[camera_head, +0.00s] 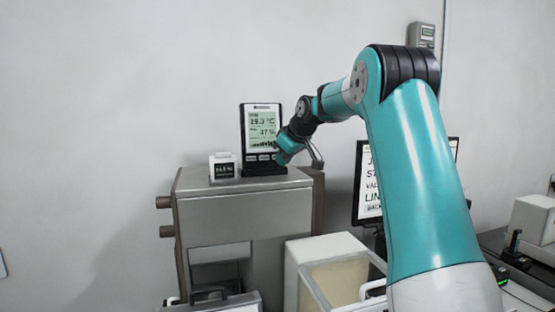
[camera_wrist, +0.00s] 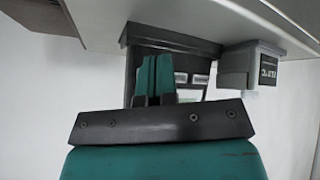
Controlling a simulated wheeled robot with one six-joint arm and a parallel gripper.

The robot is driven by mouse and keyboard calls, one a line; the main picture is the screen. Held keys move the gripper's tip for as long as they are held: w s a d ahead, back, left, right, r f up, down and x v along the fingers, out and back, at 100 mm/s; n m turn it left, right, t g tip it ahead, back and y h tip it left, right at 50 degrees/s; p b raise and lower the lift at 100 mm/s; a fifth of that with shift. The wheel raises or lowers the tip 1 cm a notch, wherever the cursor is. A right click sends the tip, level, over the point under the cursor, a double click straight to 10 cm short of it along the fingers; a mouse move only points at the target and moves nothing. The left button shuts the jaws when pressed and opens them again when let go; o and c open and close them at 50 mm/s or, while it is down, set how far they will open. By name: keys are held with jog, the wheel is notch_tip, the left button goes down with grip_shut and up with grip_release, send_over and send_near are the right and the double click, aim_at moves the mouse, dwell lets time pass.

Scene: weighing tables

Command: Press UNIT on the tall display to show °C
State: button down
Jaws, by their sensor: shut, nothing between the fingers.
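The tall display (camera_head: 262,128) stands upright in its dark stand on top of a grey cabinet. Its upper line looks like a temperature followed by °C, with a % value below. Small buttons run along its lower edge. My gripper (camera_head: 279,158) is at the display's lower right corner, covering part of the button row. In the wrist view, my gripper (camera_wrist: 157,76) is shut and empty, its teal fingers together. Two pale buttons of the display (camera_wrist: 190,79) show beside the fingers; the view is upside down. I cannot tell whether the fingertips touch a button.
A small white device (camera_head: 222,166) stands left of the display, also in the wrist view (camera_wrist: 250,70). The grey cabinet (camera_head: 245,208) supports both. A monitor (camera_head: 368,205) is right, partly behind my arm. A white bin (camera_head: 318,247) stands in front. The left wall area is clear.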

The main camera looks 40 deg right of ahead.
jog(key=shift+s+a+b, duration=0.25)
jog(key=shift+s+b, duration=0.15)
jog(key=shift+s, duration=0.1)
jog(key=shift+s+a+b, duration=0.2)
jog(key=shift+s+b, duration=0.15)
jog(key=shift+s, duration=0.1)
jog(key=shift+s+a+r+b, duration=0.2)
jog(key=shift+s+a+b, duration=0.15)
jog(key=shift+s, duration=0.3)
jog(key=shift+s+a+r+b, duration=0.15)
jog(key=shift+s+a+b, duration=0.15)
jog(key=shift+s, duration=0.35)
